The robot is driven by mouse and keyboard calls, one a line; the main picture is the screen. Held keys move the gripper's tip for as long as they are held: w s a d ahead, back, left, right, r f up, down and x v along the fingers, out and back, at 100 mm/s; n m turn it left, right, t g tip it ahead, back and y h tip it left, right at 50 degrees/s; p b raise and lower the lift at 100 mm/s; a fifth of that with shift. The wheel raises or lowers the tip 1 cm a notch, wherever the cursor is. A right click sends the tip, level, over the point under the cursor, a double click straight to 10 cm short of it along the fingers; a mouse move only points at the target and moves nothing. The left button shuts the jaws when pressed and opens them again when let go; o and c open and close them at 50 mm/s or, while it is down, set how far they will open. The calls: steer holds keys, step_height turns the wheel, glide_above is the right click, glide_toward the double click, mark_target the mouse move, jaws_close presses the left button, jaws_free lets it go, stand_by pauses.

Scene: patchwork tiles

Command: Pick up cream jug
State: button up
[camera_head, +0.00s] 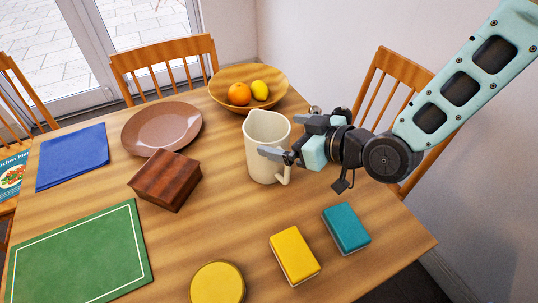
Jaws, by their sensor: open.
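The cream jug (262,135) stands upright on the wooden table (222,227), right of the middle of the view. Its handle is on the lower right side, facing me. My gripper (275,153) comes in from the right and is open. One finger shows in front of the jug's upper wall near the handle. The other finger is hard to see, and I cannot tell whether either finger touches the jug.
A wooden bowl (222,85) with an orange and a lemon is behind the jug. A brown plate (150,135), dark wooden box (165,178) and blue cloth (72,156) are left. A yellow sponge (295,255) and teal sponge (346,229) lie in front. Chairs surround the table.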

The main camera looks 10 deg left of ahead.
steer(key=shift+p+x, duration=0.5)
steer(key=shift+x, duration=2.15)
steer(key=c, duration=1.3)
steer(key=shift+r, duration=0.1)
steer(key=c, duration=0.3)
steer(key=shift+r, duration=0.1)
steer(key=shift+c, duration=0.2)
